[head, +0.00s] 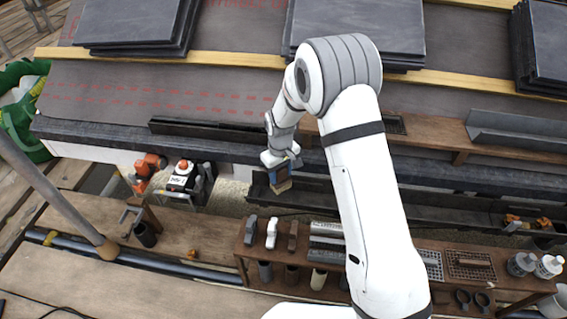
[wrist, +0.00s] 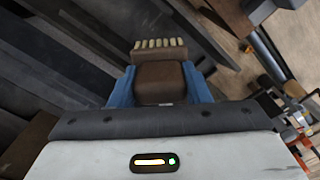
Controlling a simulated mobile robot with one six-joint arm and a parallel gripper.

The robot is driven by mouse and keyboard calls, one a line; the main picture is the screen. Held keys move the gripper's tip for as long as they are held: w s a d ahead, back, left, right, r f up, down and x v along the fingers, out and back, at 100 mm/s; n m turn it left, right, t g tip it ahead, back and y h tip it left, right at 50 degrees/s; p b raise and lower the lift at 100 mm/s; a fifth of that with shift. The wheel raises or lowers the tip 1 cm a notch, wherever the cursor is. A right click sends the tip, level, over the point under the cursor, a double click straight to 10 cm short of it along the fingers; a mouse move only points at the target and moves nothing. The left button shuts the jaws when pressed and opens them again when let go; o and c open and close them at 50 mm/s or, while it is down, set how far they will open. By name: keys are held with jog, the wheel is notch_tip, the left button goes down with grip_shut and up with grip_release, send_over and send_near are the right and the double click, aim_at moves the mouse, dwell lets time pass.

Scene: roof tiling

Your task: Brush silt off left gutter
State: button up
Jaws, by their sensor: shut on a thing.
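My gripper (head: 279,172) is shut on a brush with a brown block and pale bristles (head: 283,187). In the wrist view the gripper's blue fingers (wrist: 159,88) clasp the brush's brown block (wrist: 160,76) from both sides, with the row of bristles beyond it. The brush is at the left end of a long black gutter (head: 325,199) below the roof edge. I cannot tell whether the bristles touch the gutter. My arm hides part of the gutter. No silt can be made out at this size.
A black trough (head: 210,131) lies along the roof's lower edge, and a grey gutter length (head: 515,131) lies to the right. A wooden tool rack (head: 258,255) stands in front. Orange and white power tools (head: 182,178) are at left, near a slanted pole (head: 55,195).

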jog(key=shift+r+p, duration=0.75)
jog(key=shift+r, duration=0.65)
